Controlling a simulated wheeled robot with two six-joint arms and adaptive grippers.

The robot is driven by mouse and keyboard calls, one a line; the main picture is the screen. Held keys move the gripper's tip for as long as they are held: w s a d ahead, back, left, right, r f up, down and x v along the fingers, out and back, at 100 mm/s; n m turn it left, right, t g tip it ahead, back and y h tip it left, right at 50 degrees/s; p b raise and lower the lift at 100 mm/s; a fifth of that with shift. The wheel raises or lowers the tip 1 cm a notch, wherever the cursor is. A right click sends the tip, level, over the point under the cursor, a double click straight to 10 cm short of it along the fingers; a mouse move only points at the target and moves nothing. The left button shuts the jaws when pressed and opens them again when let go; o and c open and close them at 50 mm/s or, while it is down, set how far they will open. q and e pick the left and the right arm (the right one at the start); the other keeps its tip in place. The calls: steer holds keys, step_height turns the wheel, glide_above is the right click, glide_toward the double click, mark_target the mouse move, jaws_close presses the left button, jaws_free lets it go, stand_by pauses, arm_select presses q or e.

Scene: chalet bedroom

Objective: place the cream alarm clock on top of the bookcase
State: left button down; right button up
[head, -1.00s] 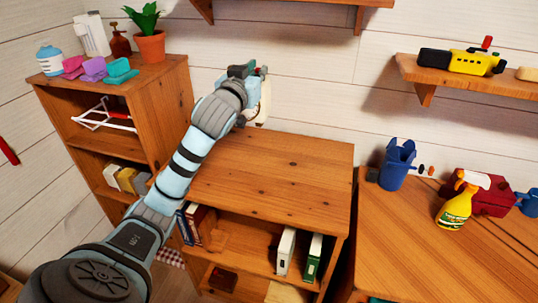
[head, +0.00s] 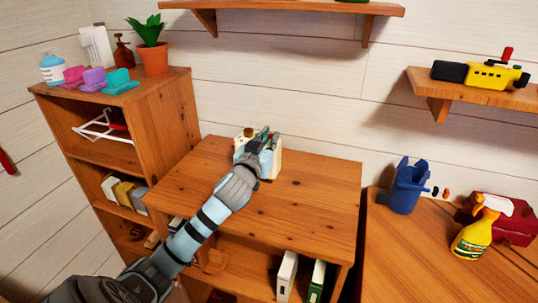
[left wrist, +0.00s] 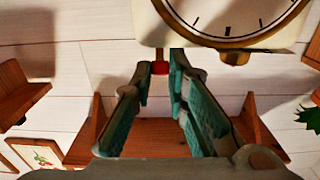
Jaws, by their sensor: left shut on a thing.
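The cream alarm clock (head: 277,164) is at the back of the top of the low wooden bookcase (head: 310,190) in the head view. My left gripper (head: 266,137) is shut on the clock, and my gripper and forearm partly hide it. In the left wrist view the clock's pale dial with a gold-brown rim (left wrist: 235,22) fills the top edge, just beyond the left fingertips (left wrist: 167,62). A small red part shows between those fingertips. I cannot tell whether the clock touches the bookcase top. My right gripper is not in view.
A taller shelf unit (head: 172,100) stands at the left, holding a potted plant (head: 150,45), bottles and coloured blocks. A wall shelf (head: 300,8) hangs above. The bookcase top is otherwise clear.

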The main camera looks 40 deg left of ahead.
arm_select(q)
step_height(320, 180, down, 4)
steer(key=shift+s+r+b, duration=0.15)
steer(key=shift+r+b, duration=0.1)
steer(key=shift+b, duration=0.1)
steer(key=c, duration=1.6)
jaws_free()
steer(key=v, duration=1.2)
